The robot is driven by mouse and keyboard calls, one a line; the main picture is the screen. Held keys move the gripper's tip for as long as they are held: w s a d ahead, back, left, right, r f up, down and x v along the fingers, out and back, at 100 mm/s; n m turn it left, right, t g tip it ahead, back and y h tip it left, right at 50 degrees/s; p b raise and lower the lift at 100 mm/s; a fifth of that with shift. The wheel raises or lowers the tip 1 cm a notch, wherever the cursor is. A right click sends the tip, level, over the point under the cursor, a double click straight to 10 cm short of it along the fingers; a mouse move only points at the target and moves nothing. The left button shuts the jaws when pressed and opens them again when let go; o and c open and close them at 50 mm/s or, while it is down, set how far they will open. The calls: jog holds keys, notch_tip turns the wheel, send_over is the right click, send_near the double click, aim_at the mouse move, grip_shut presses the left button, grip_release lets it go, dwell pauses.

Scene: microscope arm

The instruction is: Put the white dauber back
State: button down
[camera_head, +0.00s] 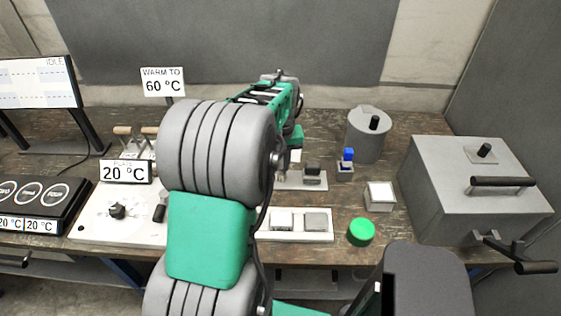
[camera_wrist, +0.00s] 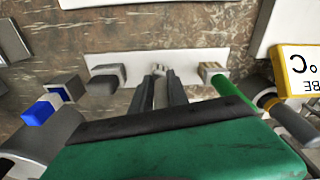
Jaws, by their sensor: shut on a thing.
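In the wrist view my gripper (camera_wrist: 161,76) is shut on a small whitish piece (camera_wrist: 160,72), which I take to be the white dauber; the fingers cover most of it. It is over the middle of a pale rack plate (camera_wrist: 135,58). Whether the piece touches the plate is not clear.
A blue-topped piece in a grey holder (camera_head: 346,166), a lidded grey pot (camera_head: 366,140), a white-topped block (camera_head: 380,196) and a green cap (camera_head: 361,232) stand right of the rack. A large grey box (camera_head: 470,190) is farther right. A yellow-framed sign (camera_wrist: 300,75) is close by.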

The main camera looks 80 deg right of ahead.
jog(key=shift+f, duration=0.1)
jog(key=c, duration=1.3)
grip_release()
jog(key=shift+o, duration=0.2)
notch_tip(320, 180, up, 12)
jog(key=a+b, duration=0.1)
jog(key=b, duration=0.1)
jog(key=w+a+n+t, duration=0.1)
jog(key=w+a+n, duration=0.2)
jog(key=w+a, duration=0.7)
jog(key=w+a+n, duration=0.3)
jog(key=w+a, duration=0.5)
jog(key=w, duration=0.5)
jog(key=w+a+f+n+t, duration=0.1)
jog(key=a+f+n, duration=0.1)
jog(key=a, duration=1.1)
jog(key=w+a+f+n+t+y, duration=0.1)
jog(key=a+f+n, duration=0.2)
jog(key=a, duration=1.1)
jog(key=n, duration=0.2)
jog(key=shift+f+n+t, duration=0.3)
jog(key=shift+f, duration=0.05)
